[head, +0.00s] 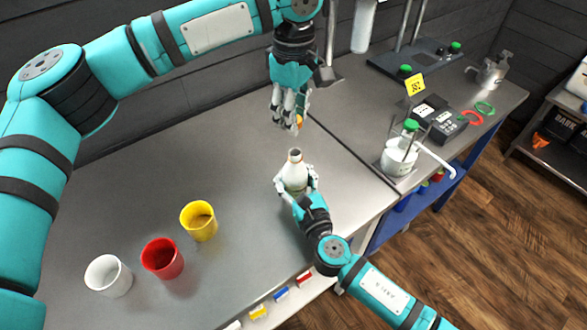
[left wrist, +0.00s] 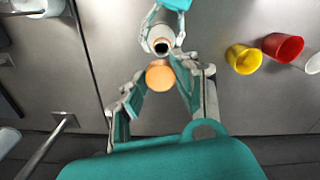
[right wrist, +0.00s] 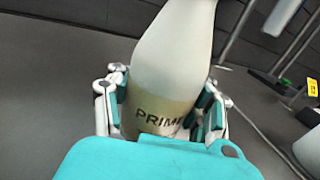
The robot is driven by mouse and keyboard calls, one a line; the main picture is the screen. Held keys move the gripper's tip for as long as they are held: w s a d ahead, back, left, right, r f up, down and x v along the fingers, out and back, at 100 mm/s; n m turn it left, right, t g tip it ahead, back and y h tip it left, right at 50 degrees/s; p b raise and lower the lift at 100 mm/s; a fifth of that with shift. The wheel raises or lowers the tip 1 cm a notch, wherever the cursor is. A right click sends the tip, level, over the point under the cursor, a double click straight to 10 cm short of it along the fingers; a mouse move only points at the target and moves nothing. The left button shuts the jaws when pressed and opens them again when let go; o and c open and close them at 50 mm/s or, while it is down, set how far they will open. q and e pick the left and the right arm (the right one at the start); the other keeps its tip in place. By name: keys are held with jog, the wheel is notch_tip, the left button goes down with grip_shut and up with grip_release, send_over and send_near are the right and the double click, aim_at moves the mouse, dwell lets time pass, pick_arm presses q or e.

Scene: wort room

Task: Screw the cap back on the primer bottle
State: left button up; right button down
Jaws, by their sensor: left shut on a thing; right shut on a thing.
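The primer bottle (head: 294,172) is white with a brownish neck and an open mouth. It stands upright at the steel table, and its label reads "PRIM" in the right wrist view (right wrist: 160,112). My right gripper (head: 296,188) is shut around the bottle's body. My left gripper (head: 289,124) is above the bottle, pointing down, shut on the orange cap (left wrist: 160,76). The cap (head: 299,120) is apart from the bottle mouth, above it. In the left wrist view the open bottle mouth (left wrist: 161,46) shows just beyond the cap.
White (head: 108,276), red (head: 162,259) and yellow (head: 199,221) cups stand at the left front of the table. A white jar with a green-topped stirrer (head: 398,158), a scale (head: 438,118) and a metal jug (head: 489,74) stand on the right. The table behind the cups is clear.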

pick_arm(q)
jog(key=f, duration=0.4)
jog(key=shift+s+d+f, duration=0.15)
jog(key=shift+s+f, duration=0.2)
jog(key=shift+s, duration=0.05)
jog(key=shift+f, duration=0.9)
jog(key=shift+f, duration=0.55)
